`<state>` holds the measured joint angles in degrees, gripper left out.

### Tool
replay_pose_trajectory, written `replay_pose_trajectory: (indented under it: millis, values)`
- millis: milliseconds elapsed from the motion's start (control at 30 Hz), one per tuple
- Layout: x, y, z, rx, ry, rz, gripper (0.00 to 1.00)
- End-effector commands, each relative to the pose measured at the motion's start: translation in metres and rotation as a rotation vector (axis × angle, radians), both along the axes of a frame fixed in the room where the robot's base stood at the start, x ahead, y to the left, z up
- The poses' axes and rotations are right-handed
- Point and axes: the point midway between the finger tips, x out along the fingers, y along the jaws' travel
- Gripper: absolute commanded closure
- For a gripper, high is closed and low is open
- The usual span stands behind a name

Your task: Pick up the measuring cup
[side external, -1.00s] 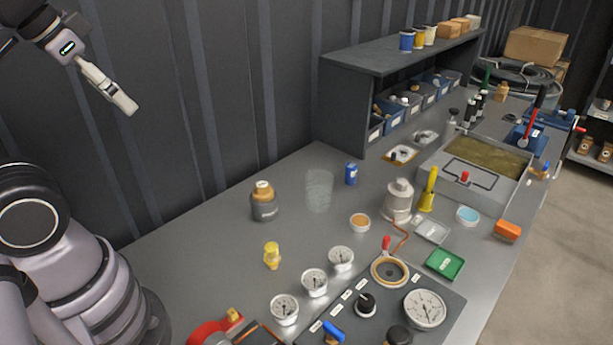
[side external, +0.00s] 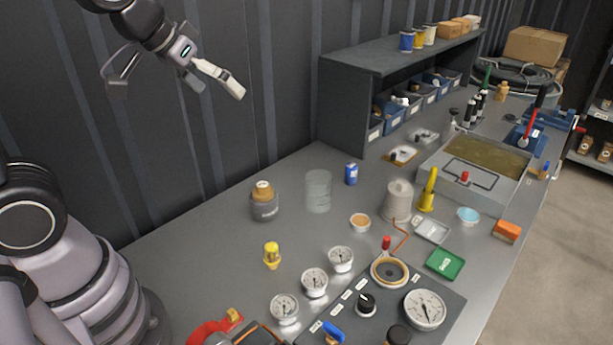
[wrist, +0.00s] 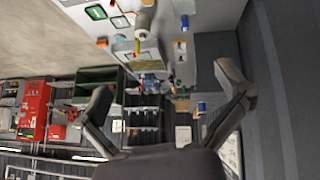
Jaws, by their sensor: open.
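The measuring cup (side external: 318,191) is a clear, see-through cup standing upright on the grey workbench (side external: 225,240), left of the small blue can (side external: 351,173). My gripper (side external: 218,90) is open and empty. It is high above the bench, up and to the left of the cup, and well apart from it. In the wrist view my gripper (wrist: 172,90) shows two spread fingers with nothing between them. I cannot make out the cup in the wrist view.
A brown-capped jar (side external: 264,201) stands close left of the cup. An orange-filled dish (side external: 360,222) and a grey spool (side external: 398,200) are to its right. A yellow-capped fitting (side external: 272,255) and several gauges (side external: 314,282) are in front. A shelf unit (side external: 345,100) stands behind.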

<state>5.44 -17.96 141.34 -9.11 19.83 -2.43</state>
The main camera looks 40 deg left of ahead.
Motion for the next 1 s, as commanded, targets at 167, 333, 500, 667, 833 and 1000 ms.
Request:
replay_pose_trajectory:
  millis: [167,333,500,667,833,1000]
  values:
    - [0.080,-0.022,-0.054,-0.057,-0.077,0.092,0.00]
    - [0.132,-0.030,-0.119,-0.042,-0.178,0.204,0.00]
    - [0.155,-0.027,-0.189,0.047,-0.295,0.294,0.00]
    - [0.154,-0.020,-0.239,0.156,-0.410,0.325,0.00]
    - [0.147,-0.015,-0.262,0.229,-0.491,0.323,0.00]
    - [0.156,-0.010,-0.271,0.246,-0.516,0.325,0.00]
